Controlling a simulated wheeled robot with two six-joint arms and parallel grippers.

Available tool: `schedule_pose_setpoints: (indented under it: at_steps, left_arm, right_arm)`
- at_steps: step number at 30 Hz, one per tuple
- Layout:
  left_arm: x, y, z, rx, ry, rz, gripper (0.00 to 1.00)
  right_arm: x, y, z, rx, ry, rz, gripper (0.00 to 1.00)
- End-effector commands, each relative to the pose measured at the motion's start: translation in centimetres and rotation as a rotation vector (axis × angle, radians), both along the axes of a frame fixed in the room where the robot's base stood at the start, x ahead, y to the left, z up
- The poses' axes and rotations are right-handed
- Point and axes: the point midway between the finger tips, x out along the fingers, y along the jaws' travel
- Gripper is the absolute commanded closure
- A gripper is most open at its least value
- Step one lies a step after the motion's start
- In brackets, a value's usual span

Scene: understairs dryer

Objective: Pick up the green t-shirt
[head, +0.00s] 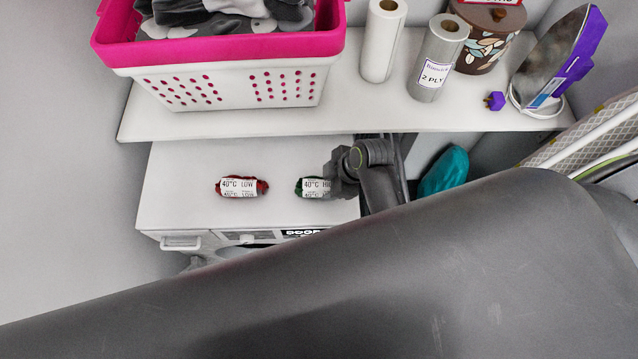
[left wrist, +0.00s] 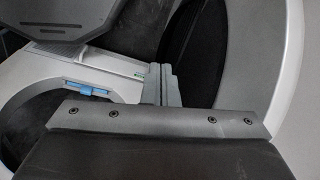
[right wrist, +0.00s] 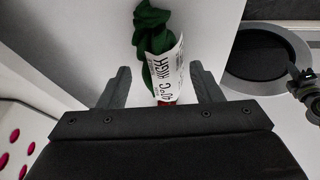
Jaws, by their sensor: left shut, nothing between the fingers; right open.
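The green t-shirt (head: 313,188) is a small rolled bundle with a white paper label reading "40°C HIGH". It lies on top of the white machine (head: 180,205). In the right wrist view the green t-shirt (right wrist: 152,40) lies ahead, and its labelled end reaches between the two fingers. My right gripper (head: 338,187) is at the right end of the bundle. In its wrist view my right gripper (right wrist: 161,84) is open, with a gap on both sides of the bundle. My left gripper (left wrist: 161,82) is shut and empty, and hidden in the head view.
A red bundle (head: 242,188) labelled "40°C LOW" lies left of the green one. A shelf (head: 240,124) above holds a pink-and-white basket (head: 220,88), paper rolls (head: 437,57), a canister (head: 487,36) and an iron (head: 557,60). A round machine door (left wrist: 180,45) is near the left gripper.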

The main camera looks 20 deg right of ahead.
Motion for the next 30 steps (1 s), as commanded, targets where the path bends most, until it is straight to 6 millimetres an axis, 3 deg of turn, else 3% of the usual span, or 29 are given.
schedule_pose_setpoints:
  at_steps: [9, 20, 27, 30]
  left_arm:
    - [0.0, 0.0, 1.3, 0.000, 0.000, 0.000, 1.00]
    - [-0.1, 0.0, 1.3, 0.000, 0.001, 0.000, 1.00]
    - [-0.2, 0.0, 1.3, 0.000, 0.003, 0.000, 1.00]
    - [-0.2, 0.0, 1.3, 0.000, 0.003, 0.000, 1.00]
  right_arm:
    - [0.9, 1.4, -2.8, 0.000, 0.000, 0.002, 0.41]
    - [1.0, 1.5, -3.5, -0.001, -0.002, 0.001, 0.41]
    - [1.0, 1.5, -3.5, -0.001, -0.001, 0.001, 0.70]
    - [1.0, 1.5, -3.5, -0.001, -0.002, 0.001, 0.72]
